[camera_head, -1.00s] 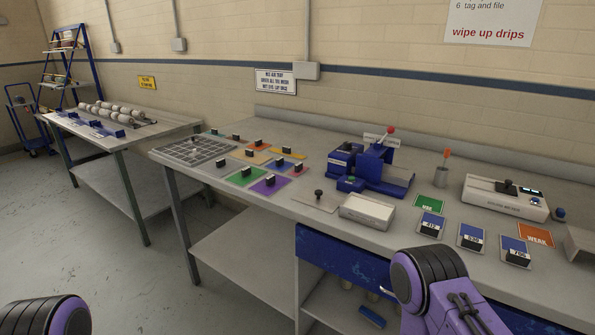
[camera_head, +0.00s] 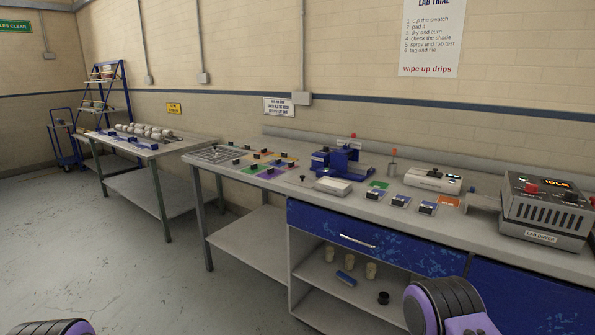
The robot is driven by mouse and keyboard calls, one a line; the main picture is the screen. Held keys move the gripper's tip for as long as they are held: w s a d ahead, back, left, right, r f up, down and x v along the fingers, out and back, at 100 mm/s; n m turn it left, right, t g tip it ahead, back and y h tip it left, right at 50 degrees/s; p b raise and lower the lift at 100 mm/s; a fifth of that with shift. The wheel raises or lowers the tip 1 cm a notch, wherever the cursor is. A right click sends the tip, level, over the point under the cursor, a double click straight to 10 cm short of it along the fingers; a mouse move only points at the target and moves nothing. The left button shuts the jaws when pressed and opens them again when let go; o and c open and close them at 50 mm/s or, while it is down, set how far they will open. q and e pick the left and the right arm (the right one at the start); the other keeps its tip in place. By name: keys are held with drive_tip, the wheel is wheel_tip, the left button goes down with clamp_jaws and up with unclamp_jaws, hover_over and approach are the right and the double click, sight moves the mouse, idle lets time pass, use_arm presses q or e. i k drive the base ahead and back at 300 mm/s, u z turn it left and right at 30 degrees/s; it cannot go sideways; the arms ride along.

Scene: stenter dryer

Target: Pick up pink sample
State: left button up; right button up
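The pink sample (camera_head: 287,167) is a small flat patch with a dark block-like grip, in the group of coloured samples on the left part of the long workbench. It is small here and partly hidden by its neighbours. A purple sample (camera_head: 269,174) lies nearest to it in front, with a green one (camera_head: 249,170) to the left and orange and yellow ones behind. Only purple and black parts of my arms show at the bottom left and bottom right, well short of the samples. Neither gripper's fingers can be seen.
The long bench (camera_head: 235,172) has a blue drawer (camera_head: 370,241) and an open shelf below. A blue press (camera_head: 343,160), white box (camera_head: 332,187) and lab dryer (camera_head: 546,209) stand on it. A second table (camera_head: 160,150) is further left. The floor (camera_head: 110,245) at left is clear.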

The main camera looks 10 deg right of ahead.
sight(291, 165)
drive_tip(key=u, duration=0.8)
drive_tip(key=i, duration=1.15)
drive_tip(key=z, duration=0.3)
